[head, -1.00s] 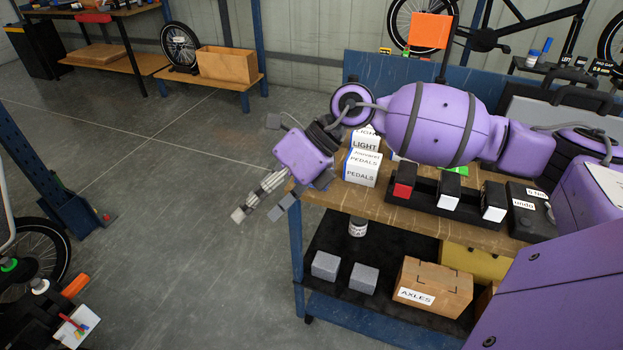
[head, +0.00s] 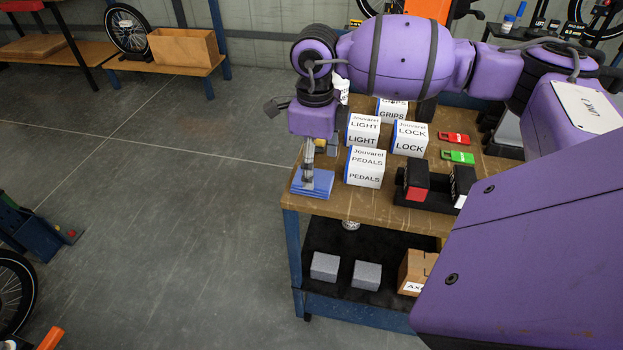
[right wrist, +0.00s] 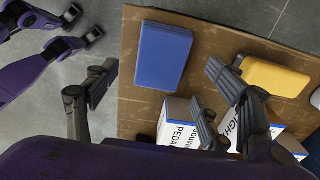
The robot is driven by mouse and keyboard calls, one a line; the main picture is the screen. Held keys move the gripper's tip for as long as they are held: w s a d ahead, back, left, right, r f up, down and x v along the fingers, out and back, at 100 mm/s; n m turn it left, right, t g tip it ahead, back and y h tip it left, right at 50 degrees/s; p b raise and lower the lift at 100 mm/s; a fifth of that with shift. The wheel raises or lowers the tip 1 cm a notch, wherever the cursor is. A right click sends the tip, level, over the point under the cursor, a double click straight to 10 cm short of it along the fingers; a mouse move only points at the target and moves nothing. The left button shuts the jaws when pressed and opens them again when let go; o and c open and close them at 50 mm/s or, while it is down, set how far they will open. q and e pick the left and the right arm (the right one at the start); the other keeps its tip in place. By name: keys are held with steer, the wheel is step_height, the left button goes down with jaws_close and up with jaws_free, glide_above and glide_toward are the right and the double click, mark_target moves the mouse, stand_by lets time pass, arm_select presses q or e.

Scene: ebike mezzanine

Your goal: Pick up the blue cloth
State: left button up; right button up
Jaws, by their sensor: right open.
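The blue cloth (head: 312,184) lies as a flat folded pad on the near left corner of the wooden bench top. In the right wrist view the cloth (right wrist: 163,55) is a plain blue rectangle near the board's edge. My right gripper (head: 308,172) points down over the cloth and partly hides it in the head view. In the right wrist view the right gripper (right wrist: 163,82) has its fingers wide apart, one to each side of the cloth, with nothing between them. I cannot tell its exact height above the cloth. My left gripper is not seen in the head view.
The white PEDALS box (head: 364,167) stands just right of the cloth, with LIGHT (head: 363,132) and LOCK (head: 409,138) boxes behind. A yellow block (right wrist: 275,76) lies on the bench beyond the cloth. Open floor lies left of the bench (head: 395,205).

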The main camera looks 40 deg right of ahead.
steer(key=f, duration=0.3)
steer(key=shift+w+a+f, duration=0.15)
steer(key=shift+w+f, duration=0.05)
steer(key=shift+f, duration=0.35)
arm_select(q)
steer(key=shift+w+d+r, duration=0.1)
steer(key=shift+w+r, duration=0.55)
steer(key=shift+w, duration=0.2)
arm_select(e)
steer(key=c, duration=1.3)
